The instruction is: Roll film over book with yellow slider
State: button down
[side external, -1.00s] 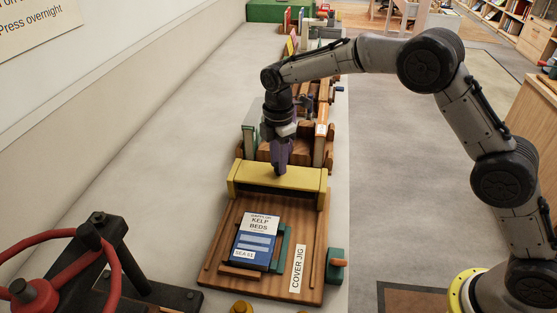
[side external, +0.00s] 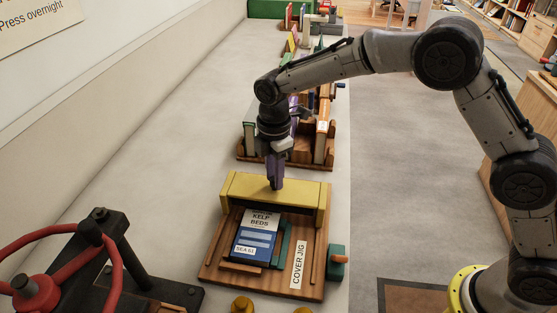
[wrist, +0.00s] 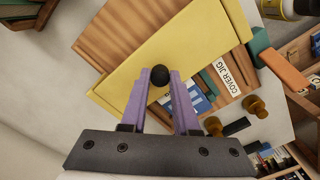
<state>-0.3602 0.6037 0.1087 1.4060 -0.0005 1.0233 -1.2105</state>
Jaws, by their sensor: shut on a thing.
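The yellow slider (side external: 240,188) spans the wooden cover jig (side external: 308,235), and it also shows in the wrist view (wrist: 200,45). My gripper (side external: 276,186) points down at the slider's middle. In the wrist view its purple fingers (wrist: 160,84) are closed on the slider's round black knob (wrist: 160,74). The blue and white book (side external: 254,243), marked Kelp Beds, lies flat in the jig. The slider's near edge reaches the book's top end and hides part of it. I cannot make out the film.
A green block with an orange handle (side external: 338,262) is at the jig's right side. A press with a red wheel (side external: 70,255) stands at the left front. A wooden rack (side external: 305,150) with books stands behind the jig. The counter left of the jig is clear.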

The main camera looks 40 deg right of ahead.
jog(key=s+a, duration=1.1)
jog(key=shift+s+a+r, duration=0.15)
jog(key=shift+s+a, duration=0.2)
jog(key=shift+a, duration=0.1)
jog(key=c, duration=0.9)
grip_release()
jog(key=shift+s, duration=0.1)
jog(key=shift+o, duration=1.2)
notch_tip(320, 180, up, 14)
jog(key=shift+d, duration=0.2)
